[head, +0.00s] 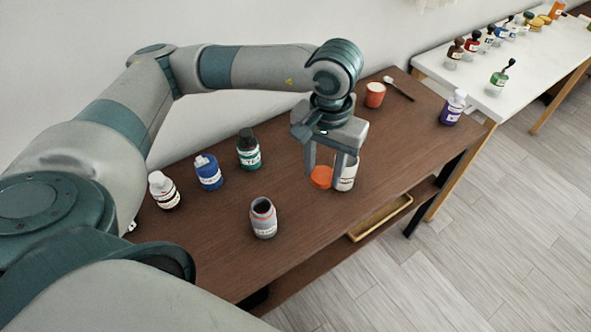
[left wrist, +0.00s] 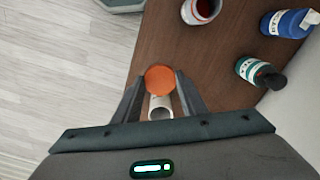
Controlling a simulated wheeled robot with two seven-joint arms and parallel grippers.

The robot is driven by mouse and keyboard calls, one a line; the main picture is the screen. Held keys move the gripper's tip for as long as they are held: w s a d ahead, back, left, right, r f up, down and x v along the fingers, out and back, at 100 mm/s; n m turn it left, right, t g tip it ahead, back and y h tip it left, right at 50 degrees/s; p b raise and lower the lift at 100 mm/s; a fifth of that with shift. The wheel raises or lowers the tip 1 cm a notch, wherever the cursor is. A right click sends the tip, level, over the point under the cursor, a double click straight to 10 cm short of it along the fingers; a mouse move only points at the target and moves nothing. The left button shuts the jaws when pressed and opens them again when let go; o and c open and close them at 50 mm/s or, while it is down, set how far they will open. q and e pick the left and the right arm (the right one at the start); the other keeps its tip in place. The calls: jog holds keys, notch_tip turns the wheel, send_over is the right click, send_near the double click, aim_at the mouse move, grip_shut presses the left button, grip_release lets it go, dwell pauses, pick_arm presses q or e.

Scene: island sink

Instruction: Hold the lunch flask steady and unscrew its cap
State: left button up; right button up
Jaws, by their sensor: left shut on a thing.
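My left gripper (head: 324,176) points down over the brown table and is shut on an orange round cap (head: 320,178). In the left wrist view the cap (left wrist: 160,78) sits between the two fingertips. The white labelled flask (head: 347,175) stands upright just right of the cap, partly hidden by a finger. In the left wrist view the white flask (left wrist: 160,106) shows between the fingers, and its top looks open. I cannot tell whether cap and flask touch. My right gripper is not in view.
A white table (head: 487,95) with several bottles lies beyond.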

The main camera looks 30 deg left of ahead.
pick_arm(q)
jog(key=n, duration=0.2)
jog(key=w+n, duration=0.1)
jog(key=n, duration=0.1)
jog(key=shift+w+r+p, duration=0.1)
jog(key=shift+w+p, duration=0.1)
jog(key=shift+p, duration=0.2)
jog(key=n, duration=0.2)
jog(key=w+n, duration=0.1)
jog(key=n, duration=0.1)
jog(key=shift+a+p, duration=0.1)
jog(key=shift+p, duration=0.2)
jog(key=w+a+f+m+p, duration=0.2)
jog(key=w+a+m+p, duration=0.1)
jog(key=m, duration=1)
jog(key=w+a+f+m+p, duration=0.2)
jog(key=w+a+m+p, duration=0.2)
jog(key=m, duration=0.9)
jog(key=shift+w+a+f+m, duration=0.3)
jog(key=shift+w+a+m, duration=0.15)
jog(key=shift+w, duration=0.3)
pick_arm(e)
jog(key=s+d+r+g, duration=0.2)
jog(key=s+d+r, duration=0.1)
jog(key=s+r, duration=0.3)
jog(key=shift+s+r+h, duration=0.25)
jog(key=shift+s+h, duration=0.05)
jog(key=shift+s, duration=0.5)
